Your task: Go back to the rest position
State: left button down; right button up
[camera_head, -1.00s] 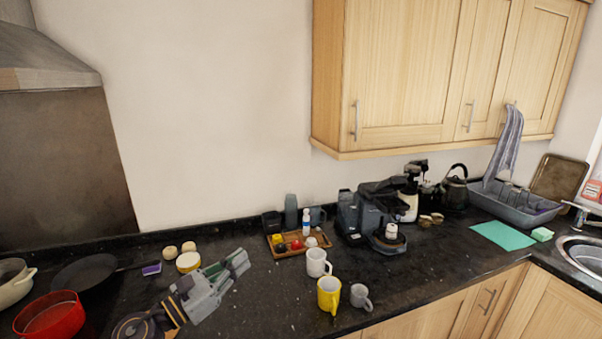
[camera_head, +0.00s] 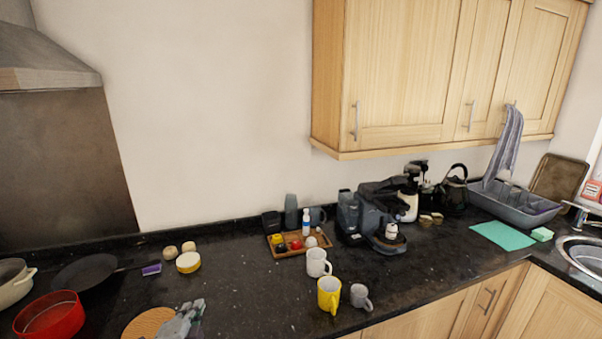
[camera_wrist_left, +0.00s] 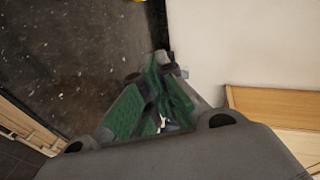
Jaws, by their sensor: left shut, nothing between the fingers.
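My left gripper (camera_head: 186,318) is at the bottom edge of the head view, over the right side of a round wooden board (camera_head: 149,323). Only its front part shows there. In the left wrist view its green-padded fingers (camera_wrist_left: 160,85) are together with nothing between them, and the dark worktop lies beyond them. My right gripper is not in view.
The dark granite worktop (camera_head: 235,290) is clear right of the gripper. A yellow mug (camera_head: 328,294), a white mug (camera_head: 316,262) and a grey mug (camera_head: 360,296) stand further right. A red pot (camera_head: 50,318) and a dark pan (camera_head: 85,271) are at left.

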pick_arm(q)
jog(key=s+d+f+n+g+h, duration=0.1)
jog(key=s+d+f+n+g, duration=0.1)
jog(key=s+f+n+g, duration=0.55)
jog(key=s+d+f+n+g+h, duration=0.1)
jog(key=s+d+f+n+g, duration=0.3)
jog(key=s+f, duration=0.65)
jog(key=s+a+f+b, duration=0.1)
jog(key=s+f+b, duration=0.15)
jog(key=f, duration=1.55)
jog(key=s+a+f+b, duration=0.1)
jog(key=f+b, duration=0.2)
jog(key=f, duration=1.4)
jog(key=s+a+f+g+b, duration=0.1)
jog(key=s+a+f+b, duration=0.1)
jog(key=s+f, duration=0.9)
jog(key=s+a+f+g+b, duration=0.1)
jog(key=s+a+f, duration=0.3)
jog(key=s+f, duration=0.7)
notch_tip(320, 180, down, 4)
jog(key=shift+r+b, duration=0.1)
jog(key=shift+b, duration=0.65)
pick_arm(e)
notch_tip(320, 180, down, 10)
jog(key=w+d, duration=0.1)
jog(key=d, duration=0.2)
